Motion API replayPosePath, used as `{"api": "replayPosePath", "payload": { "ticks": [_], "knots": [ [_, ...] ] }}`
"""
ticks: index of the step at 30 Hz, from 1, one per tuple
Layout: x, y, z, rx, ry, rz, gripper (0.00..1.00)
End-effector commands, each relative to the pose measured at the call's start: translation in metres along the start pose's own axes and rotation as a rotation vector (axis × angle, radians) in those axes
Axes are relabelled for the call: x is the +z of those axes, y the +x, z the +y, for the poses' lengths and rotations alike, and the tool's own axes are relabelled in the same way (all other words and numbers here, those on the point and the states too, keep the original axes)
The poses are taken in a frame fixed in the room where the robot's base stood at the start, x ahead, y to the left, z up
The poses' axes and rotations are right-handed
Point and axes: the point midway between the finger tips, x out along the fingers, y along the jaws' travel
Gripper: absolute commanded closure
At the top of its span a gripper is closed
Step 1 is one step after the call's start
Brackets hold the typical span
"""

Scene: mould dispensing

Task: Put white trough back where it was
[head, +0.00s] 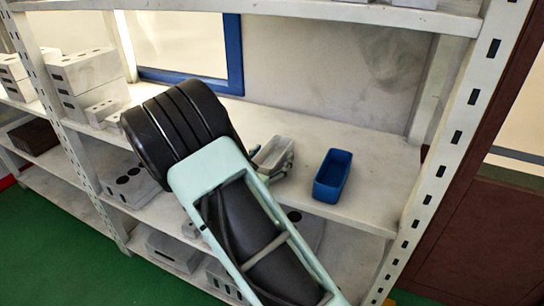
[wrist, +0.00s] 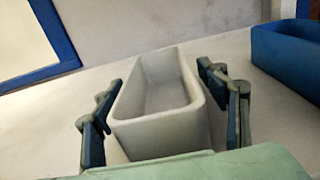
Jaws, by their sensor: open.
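The white trough (head: 274,153) stands upright on the middle shelf, partly hidden behind my arm in the head view. In the wrist view the white trough (wrist: 162,105) is empty and lies between my fingers. My gripper (wrist: 166,112) is open, with one dark finger on each side of the trough. A narrow gap shows on the left and right, so the fingers appear apart from its walls. In the head view my gripper (head: 277,166) is mostly hidden by my arm.
A blue trough (head: 331,176) stands on the same shelf to the right; it also shows in the wrist view (wrist: 288,55). The shelf (head: 378,190) is clear right of it. A shelf post (head: 455,140) rises at the right. Grey blocks (head: 88,75) are stacked at the left.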

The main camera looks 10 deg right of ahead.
Motion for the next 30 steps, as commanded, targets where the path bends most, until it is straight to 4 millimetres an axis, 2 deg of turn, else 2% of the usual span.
{"api": "replayPosePath", "payload": {
  "ticks": [6,11,21,25,30],
  "knots": [
    [0.006,0.000,0.000,0.000,0.000,0.000,0.33],
    [0.002,-0.028,0.001,0.004,0.000,0.001,0.33],
    [0.002,-0.098,0.001,0.004,0.000,0.001,0.33],
    [0.003,-0.113,0.001,0.001,0.000,0.000,0.33],
    [0.003,-0.120,0.000,0.001,0.000,0.000,0.33]
  ]
}}
